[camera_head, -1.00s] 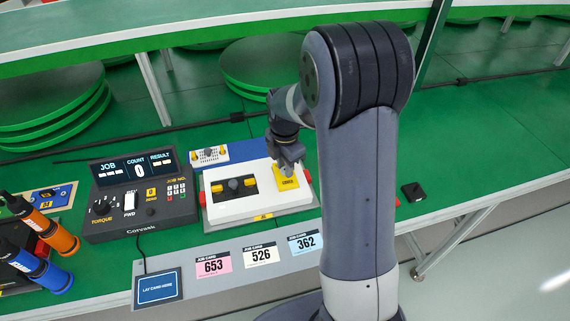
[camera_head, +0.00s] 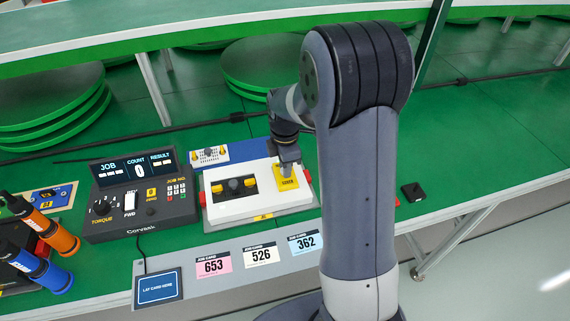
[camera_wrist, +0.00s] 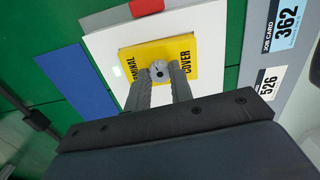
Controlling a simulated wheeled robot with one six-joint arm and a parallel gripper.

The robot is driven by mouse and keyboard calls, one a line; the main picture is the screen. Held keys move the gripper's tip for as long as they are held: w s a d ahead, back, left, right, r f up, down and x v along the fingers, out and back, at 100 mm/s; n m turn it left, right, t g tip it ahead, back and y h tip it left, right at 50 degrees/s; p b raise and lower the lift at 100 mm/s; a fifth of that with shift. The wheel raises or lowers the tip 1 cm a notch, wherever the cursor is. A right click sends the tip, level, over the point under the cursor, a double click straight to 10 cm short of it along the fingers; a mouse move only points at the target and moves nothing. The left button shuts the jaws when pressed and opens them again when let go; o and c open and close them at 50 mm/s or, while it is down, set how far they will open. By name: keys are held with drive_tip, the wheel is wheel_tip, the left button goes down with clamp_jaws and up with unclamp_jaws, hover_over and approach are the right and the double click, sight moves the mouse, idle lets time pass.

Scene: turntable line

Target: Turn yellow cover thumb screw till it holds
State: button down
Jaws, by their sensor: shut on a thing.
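The yellow cover (camera_head: 287,181) lies on the right part of the white panel (camera_head: 240,207). In the wrist view the cover (camera_wrist: 183,51) carries the printed words "TERMINAL COVER". A small round grey thumb screw (camera_wrist: 159,70) sits at its middle. My gripper (camera_wrist: 160,75) points down at the cover, with its two fingers shut on the screw, one on each side. In the head view my gripper (camera_head: 287,168) hides the screw and part of the cover.
Left of the panel stands a torque controller (camera_head: 140,190) with its display reading count 0. Job cards (camera_head: 258,256) lie in front. Orange and blue drivers (camera_head: 50,232) are at the far left. A small black block (camera_head: 412,190) lies to the right.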

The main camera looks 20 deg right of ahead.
drive_tip(key=m, duration=0.4)
drive_tip(key=shift+m, duration=0.4)
drive_tip(key=m, duration=1.5)
drive_tip(key=shift+w, duration=0.1)
drive_tip(key=m, duration=0.5)
drive_tip(key=shift+r, duration=0.1)
drive_tip(key=m, duration=1.3)
drive_tip(key=shift+w, duration=0.1)
drive_tip(key=shift+r+m, duration=0.1)
drive_tip(key=shift+m, duration=0.2)
